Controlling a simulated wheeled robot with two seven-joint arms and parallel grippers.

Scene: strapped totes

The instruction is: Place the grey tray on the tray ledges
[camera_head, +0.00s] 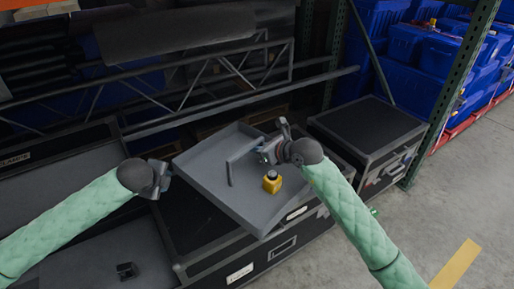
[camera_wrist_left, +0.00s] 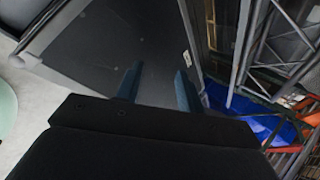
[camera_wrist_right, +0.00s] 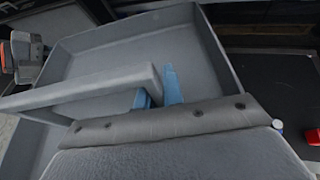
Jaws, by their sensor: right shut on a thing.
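The grey tray (camera_head: 205,190) is a shallow open box with an upright bar handle. It lies askew over a black case (camera_head: 200,222) in the head view, and I cannot tell whether it rests on it. My right gripper (camera_head: 265,152) is shut on the tray's handle, which also shows between its fingers in the right wrist view (camera_wrist_right: 90,88). My left gripper (camera_head: 168,175) is beside the tray's left edge; its fingers stand apart and empty in the left wrist view (camera_wrist_left: 158,88). I cannot make out the tray ledges; the tray hides part of the case.
A yellow block with a black top (camera_head: 272,183) is in the tray. A closed black case (camera_head: 368,128) stands to the right. An open dark case (camera_head: 75,185) lies at the left. Metal rack beams (camera_head: 240,95) run behind. The concrete floor (camera_head: 470,180) at right is clear.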

